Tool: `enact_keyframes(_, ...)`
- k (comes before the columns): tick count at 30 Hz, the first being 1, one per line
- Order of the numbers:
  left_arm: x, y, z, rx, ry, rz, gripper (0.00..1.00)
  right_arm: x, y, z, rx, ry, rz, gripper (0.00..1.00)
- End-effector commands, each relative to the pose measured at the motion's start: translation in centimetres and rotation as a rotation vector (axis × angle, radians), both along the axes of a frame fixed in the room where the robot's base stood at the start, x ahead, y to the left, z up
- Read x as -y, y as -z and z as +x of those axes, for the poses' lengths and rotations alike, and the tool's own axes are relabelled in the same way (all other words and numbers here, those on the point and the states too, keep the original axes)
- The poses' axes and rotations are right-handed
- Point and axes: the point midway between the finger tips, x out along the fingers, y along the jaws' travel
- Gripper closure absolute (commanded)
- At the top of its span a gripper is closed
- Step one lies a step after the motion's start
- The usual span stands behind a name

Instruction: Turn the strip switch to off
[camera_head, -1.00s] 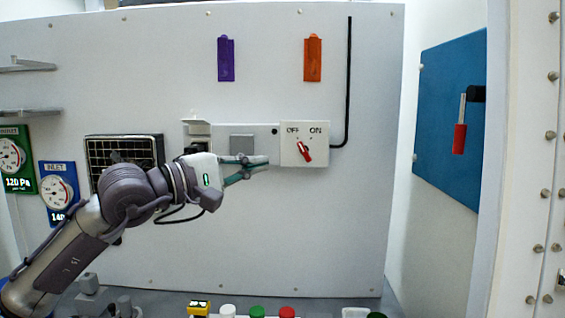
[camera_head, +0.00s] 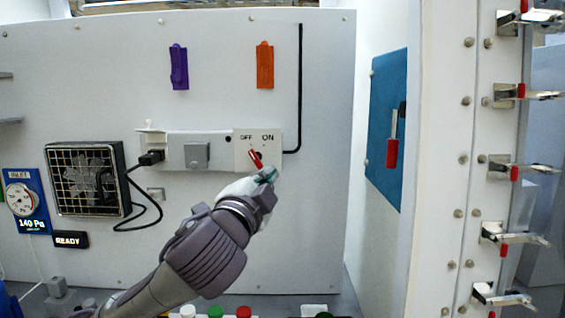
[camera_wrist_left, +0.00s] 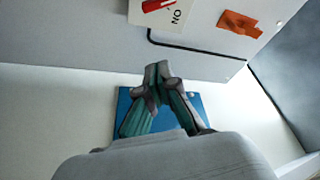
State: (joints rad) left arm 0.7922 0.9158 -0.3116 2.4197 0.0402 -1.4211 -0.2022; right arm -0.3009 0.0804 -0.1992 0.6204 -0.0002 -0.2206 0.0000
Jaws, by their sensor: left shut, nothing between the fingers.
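The power strip (camera_head: 215,138) is mounted on the white wall panel, with the white switch box (camera_head: 274,150) at its right end marked OFF on the left and ON on the right. Its red switch (camera_head: 255,159) slants, upper end to the left, lower end to the right. My left gripper (camera_head: 271,173) is at the box's lower edge, just below and right of the switch; contact cannot be told. In the left wrist view its fingers (camera_wrist_left: 158,70) are shut and empty, and the red switch (camera_wrist_left: 156,5) is partly cut off at the top edge.
A black plug (camera_head: 151,158) sits at the strip's left end, its cable running to the fan (camera_head: 86,180). A black conduit (camera_head: 299,90) rises right of the box. Purple (camera_head: 179,67) and orange (camera_head: 265,65) tags hang above. A blue panel with a red-handled lever (camera_head: 392,152) is at right.

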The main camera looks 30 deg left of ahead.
Motion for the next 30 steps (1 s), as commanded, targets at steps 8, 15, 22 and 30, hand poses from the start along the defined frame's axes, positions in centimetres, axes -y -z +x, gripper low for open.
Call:
enact_keyframes(8,-1.2,-0.9,4.2,-0.005,-0.003,-0.002,1.00,-0.2,-1.4,0.0,0.001,0.000,0.002,0.60)
enact_keyframes(15,-2.5,-1.9,9.1,-0.003,-0.003,-0.001,1.00,-0.2,-3.0,0.1,0.002,0.000,0.002,0.60)
enact_keyframes(22,-4.8,0.0,8.0,-0.004,-0.003,0.005,1.00,-0.2,-3.1,0.2,0.003,0.000,0.003,0.60)
enact_keyframes(30,-5.5,0.4,7.5,0.000,-0.001,0.003,1.00,-0.2,-3.1,0.2,0.003,0.000,0.003,0.60)
